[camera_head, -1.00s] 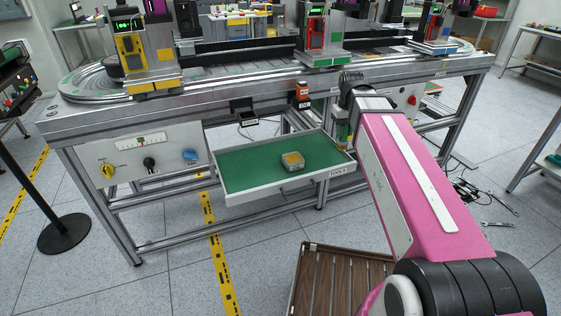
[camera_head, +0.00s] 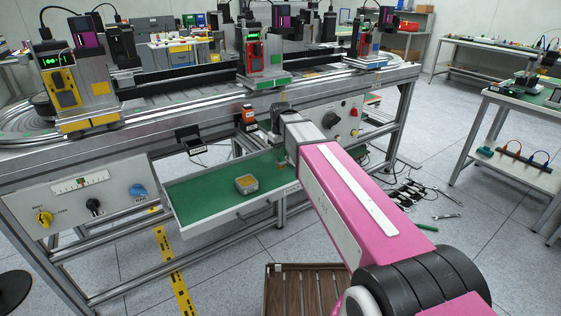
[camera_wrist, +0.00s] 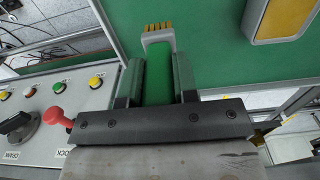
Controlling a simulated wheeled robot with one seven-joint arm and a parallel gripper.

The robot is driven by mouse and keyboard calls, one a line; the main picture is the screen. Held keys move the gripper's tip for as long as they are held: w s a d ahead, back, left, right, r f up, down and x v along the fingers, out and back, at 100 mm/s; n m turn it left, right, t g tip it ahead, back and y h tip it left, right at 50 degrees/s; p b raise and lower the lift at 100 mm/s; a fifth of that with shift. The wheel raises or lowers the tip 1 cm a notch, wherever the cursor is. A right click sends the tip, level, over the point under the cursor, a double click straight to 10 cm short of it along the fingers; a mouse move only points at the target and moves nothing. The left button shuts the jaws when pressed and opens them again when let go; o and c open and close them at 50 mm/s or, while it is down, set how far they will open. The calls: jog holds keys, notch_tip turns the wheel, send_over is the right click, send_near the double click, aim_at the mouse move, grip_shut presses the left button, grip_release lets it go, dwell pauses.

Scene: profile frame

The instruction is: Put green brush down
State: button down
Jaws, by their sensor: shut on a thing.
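My gripper (camera_wrist: 158,66) is shut on the green brush (camera_wrist: 157,37). In the wrist view its green handle lies between the two fingers. Its pale head with yellow bristles sticks out past the fingertips. Behind the brush is the green floor of the open drawer (camera_head: 190,206); I cannot tell how far the brush is above it. In the head view the end of my arm is at the drawer's back right corner, and the brush is hard to make out there.
A small box with a yellow top (camera_head: 247,184) sits in the drawer and also shows at upper right in the wrist view (camera_wrist: 285,18). The drawer's left part is clear. A control panel (camera_wrist: 55,105) with buttons and a red knob is close to my gripper's left.

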aim_at(281, 160)
jog(key=shift+w+f, duration=0.3)
jog(key=shift+w, duration=0.2)
jog(key=shift+d+f, duration=0.1)
jog(key=shift+f, duration=1.85)
jog(key=shift+f, duration=0.15)
jog(key=c, duration=0.9)
grip_release()
notch_tip(281, 160, up, 12)
jog(key=s+d+f+m, duration=0.2)
jog(key=s+d+f, duration=0.4)
jog(key=f, duration=0.1)
jog(key=s+d+f+m, duration=0.2)
jog(key=s+d+f, duration=0.4)
jog(key=f, duration=0.2)
jog(key=s+d+f+m, duration=0.2)
jog(key=s+d+f, duration=0.4)
jog(key=d+f, duration=0.1)
jog(key=shift+s+d+f+m, duration=0.1)
jog(key=shift+s+f+m, duration=0.25)
jog(key=shift+m, duration=0.05)
